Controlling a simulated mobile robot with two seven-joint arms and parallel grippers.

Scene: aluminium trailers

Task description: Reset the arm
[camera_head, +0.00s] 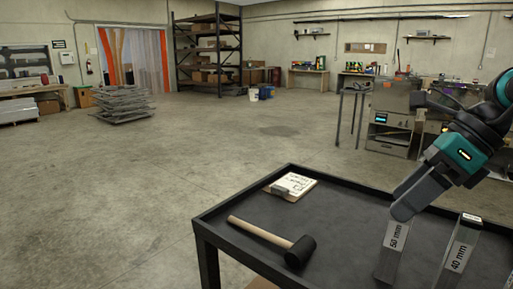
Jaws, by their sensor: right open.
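My right gripper (404,203) comes in from the right, black and teal, above the dark table (221,209). Its fingers angle down to the left and are open, with nothing seen between them. The fingertips overlap the top of a metal bar marked 50 mm (392,252) in the picture; I cannot tell whether they touch it. A second bar marked 40 mm (459,256) stands to its right. My left gripper is out of view.
On the table lie a mallet (265,235) with a black head and a clipboard (293,185). The table has a raised rim. Beyond are wide bare floor, a pallet stack (122,104), a tall shelf rack (207,55) and a grey machine (391,118).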

